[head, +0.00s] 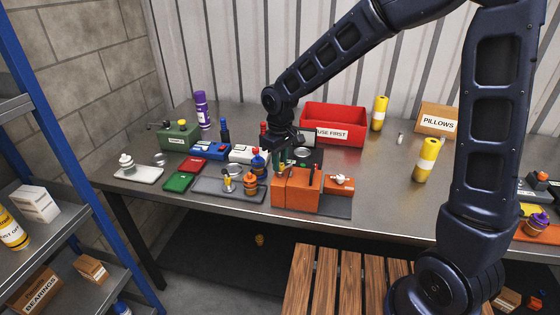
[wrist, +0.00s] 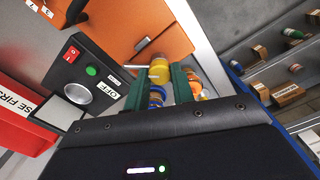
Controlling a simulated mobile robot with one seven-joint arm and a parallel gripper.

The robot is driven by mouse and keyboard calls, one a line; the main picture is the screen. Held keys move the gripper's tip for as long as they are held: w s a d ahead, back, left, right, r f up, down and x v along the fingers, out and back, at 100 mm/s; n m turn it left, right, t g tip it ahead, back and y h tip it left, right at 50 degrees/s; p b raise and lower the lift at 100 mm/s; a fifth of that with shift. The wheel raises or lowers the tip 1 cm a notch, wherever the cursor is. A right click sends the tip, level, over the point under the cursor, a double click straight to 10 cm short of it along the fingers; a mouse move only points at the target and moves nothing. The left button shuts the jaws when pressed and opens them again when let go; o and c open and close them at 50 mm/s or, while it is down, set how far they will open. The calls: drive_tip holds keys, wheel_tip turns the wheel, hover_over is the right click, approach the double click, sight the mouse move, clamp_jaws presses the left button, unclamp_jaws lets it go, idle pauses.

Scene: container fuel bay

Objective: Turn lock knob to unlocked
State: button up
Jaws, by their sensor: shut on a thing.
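An orange box (head: 297,188) stands near the front edge of the workbench, and it fills the top of the wrist view (wrist: 155,35). My gripper (head: 282,158) points down at the box's back left corner. In the wrist view its two green fingers (wrist: 158,80) stand on either side of a small yellow knob (wrist: 159,72), with a pale pin at its side. They are shut on it. The knob is beside the box's edge; the fingers partly hide it, and its lock marking cannot be read. In the head view the gripper hides the knob.
A dark switch panel marked OFF (wrist: 85,75) is close beside the fingers. A red bin (head: 333,121) stands behind. A tray (head: 210,187) with small jars lies left of the box. Yellow canisters (head: 427,158) stand to the right. The bench between bin and right canister is mostly clear.

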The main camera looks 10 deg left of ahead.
drive_tip(key=n, duration=0.3)
drive_tip(key=shift+n, duration=2.1)
drive_tip(key=o, duration=1)
drive_tip(key=shift+r, duration=0.1)
wheel_tip(320, 180, up, 11)
drive_tip(key=shift+f, duration=0.2)
